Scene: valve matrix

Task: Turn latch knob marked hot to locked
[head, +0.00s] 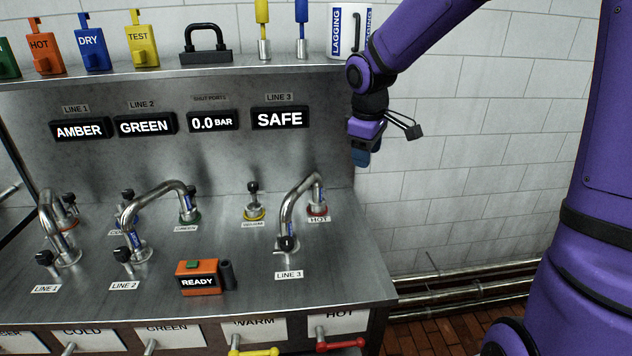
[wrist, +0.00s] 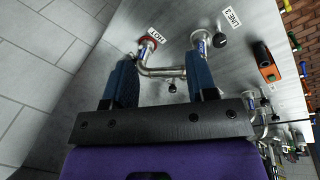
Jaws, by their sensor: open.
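The red-ringed port marked HOT (head: 318,210) sits at the back right of the steel bench, with its label in front. A bent steel pipe (head: 289,205) joins it to the LINE 3 fitting, and the pipe hides much of the HOT port. A red-handled lever (head: 341,345) is under another HOT label on the bench front. I cannot tell which part is the latch knob. My gripper (head: 362,157) is open and empty, above and to the right of the port. In the wrist view the port's red ring (wrist: 149,42) lies beyond the left fingertip, apart from it.
An orange READY box (head: 199,280) stands on the bench left of LINE 3. Other bent pipes (head: 155,193) and black knobs stand farther left. A shelf (head: 200,70) with coloured tags and a mug (head: 350,30) runs above. The right side is open to the tiled wall.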

